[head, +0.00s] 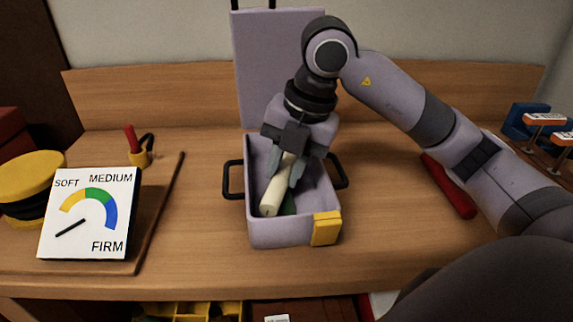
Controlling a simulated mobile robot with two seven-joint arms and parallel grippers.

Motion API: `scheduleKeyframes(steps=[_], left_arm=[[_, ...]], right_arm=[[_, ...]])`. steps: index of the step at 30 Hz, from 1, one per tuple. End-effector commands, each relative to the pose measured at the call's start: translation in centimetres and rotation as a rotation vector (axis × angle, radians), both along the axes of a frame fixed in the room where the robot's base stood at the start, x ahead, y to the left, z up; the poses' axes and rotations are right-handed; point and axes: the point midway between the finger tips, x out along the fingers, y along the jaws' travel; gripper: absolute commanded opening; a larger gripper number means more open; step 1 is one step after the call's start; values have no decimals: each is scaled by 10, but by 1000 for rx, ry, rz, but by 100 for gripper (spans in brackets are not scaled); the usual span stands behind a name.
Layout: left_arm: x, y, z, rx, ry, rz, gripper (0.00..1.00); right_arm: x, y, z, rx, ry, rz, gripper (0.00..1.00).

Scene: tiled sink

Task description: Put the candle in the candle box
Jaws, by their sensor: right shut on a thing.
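The candle (271,198) is a cream cylinder, tilted, with its near end low inside the candle box. The candle box (282,233) is a lavender open box with dark side handles and a yellow latch on its front, standing mid-table. Its lavender lid (268,60) stands raised behind it. My right gripper (287,172) reaches down into the box from above and is shut on the upper part of the candle. I cannot tell whether the candle touches the box floor. Something green shows beside the candle inside the box. My left gripper is not in view.
A white dial sign (92,212) stands on a dark board at left, near a yellow round object (32,180) and a small yellow cup (142,158). A red stick (448,187) lies right of the box under my right arm. The wood in front of the box is clear.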

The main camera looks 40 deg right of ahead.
Motion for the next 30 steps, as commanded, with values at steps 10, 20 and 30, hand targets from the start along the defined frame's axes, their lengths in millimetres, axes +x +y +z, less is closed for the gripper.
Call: scheduleKeyframes(steps=[10,20,30], left_arm=[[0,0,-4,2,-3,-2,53],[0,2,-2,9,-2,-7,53],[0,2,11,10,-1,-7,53]], right_arm=[[0,0,-5,0,0,0,53],[0,0,-3,0,0,0,53],[-9,-9,54,0,-5,-2,53]])
